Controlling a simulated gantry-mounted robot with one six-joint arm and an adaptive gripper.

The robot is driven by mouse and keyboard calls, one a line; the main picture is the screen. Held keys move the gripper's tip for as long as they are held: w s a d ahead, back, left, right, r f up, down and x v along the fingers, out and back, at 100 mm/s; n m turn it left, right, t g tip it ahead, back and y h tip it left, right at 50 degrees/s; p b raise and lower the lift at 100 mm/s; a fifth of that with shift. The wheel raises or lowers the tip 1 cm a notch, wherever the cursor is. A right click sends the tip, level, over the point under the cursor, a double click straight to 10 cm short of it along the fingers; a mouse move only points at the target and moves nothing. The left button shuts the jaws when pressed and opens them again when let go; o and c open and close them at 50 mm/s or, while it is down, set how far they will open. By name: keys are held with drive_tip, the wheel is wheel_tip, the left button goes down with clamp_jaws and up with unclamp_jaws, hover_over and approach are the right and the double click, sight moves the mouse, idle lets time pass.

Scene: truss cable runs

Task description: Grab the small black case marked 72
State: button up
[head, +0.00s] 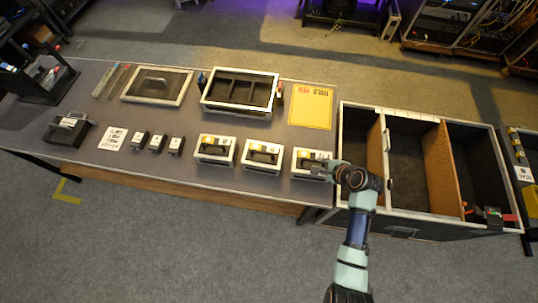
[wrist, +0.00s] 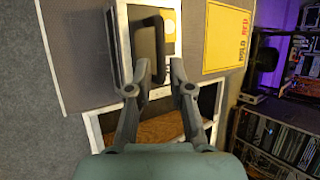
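Three small black cases with white labels stand in a row on the table: a left one (head: 139,139), a middle one (head: 157,143) and a right one (head: 175,146). Their numbers are too small to read, so I cannot tell which is 72. My gripper (head: 318,171) is far to their right, by the rightmost of three larger white-edged cases (head: 303,172). In the wrist view my gripper (wrist: 159,88) is open, its fingers apart. The black handle (wrist: 158,62) of a white-edged case shows between and beyond the fingertips; I see no grip on it.
Two more white-edged cases (head: 215,150) (head: 262,156) stand between my gripper and the small cases. A yellow sheet (head: 311,106) and an open tray (head: 239,92) lie behind. A white card (head: 113,138) lies left of the small cases. A divided bin (head: 408,165) stands right.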

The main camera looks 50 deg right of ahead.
sight(314, 160)
drive_tip(key=shift+s+d, duration=0.15)
drive_tip(key=shift+d, duration=0.05)
drive_tip(key=shift+w+d+f+b, duration=0.15)
drive_tip(key=shift+d+f, duration=0.05)
drive_tip(key=shift+f, duration=0.25)
drive_tip(key=shift+w+d+f+b, duration=0.15)
drive_tip(key=shift+f, duration=0.25)
drive_tip(key=b+x, duration=0.1)
drive_tip(key=x, duration=0.4)
drive_tip(key=shift+w+f, duration=0.15)
drive_tip(key=shift+w, duration=0.2)
clamp_jaws()
